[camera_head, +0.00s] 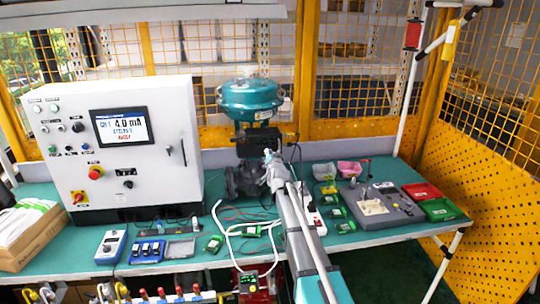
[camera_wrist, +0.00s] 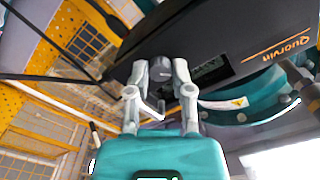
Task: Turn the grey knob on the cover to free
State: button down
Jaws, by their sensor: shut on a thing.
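In the wrist view the dark grey knob (camera_wrist: 160,69) stands at the edge of the black cover (camera_wrist: 215,35) marked "Quorvin". My gripper (camera_wrist: 160,75) has one finger on each side of the knob and is shut on it. The marks on the cover by the knob are too small to read, so I cannot tell its setting. In the head view the black positioner (camera_head: 257,142) sits below the teal actuator (camera_head: 249,98). My gripper (camera_head: 272,160) reaches up to its front right, and the knob is hidden there.
A white control cabinet (camera_head: 112,147) with a screen stands at left. The green bench (camera_head: 190,258) holds a blue meter (camera_head: 111,244), small green items, cables and a grey tray (camera_head: 372,208). In the wrist view a thin black cable (camera_wrist: 50,78) runs at left. Yellow mesh fencing is behind.

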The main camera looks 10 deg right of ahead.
jog(key=c, duration=0.5)
grip_release()
jog(key=shift+s, duration=0.1)
jog(key=s, duration=1.1)
jog(key=shift+s, duration=0.4)
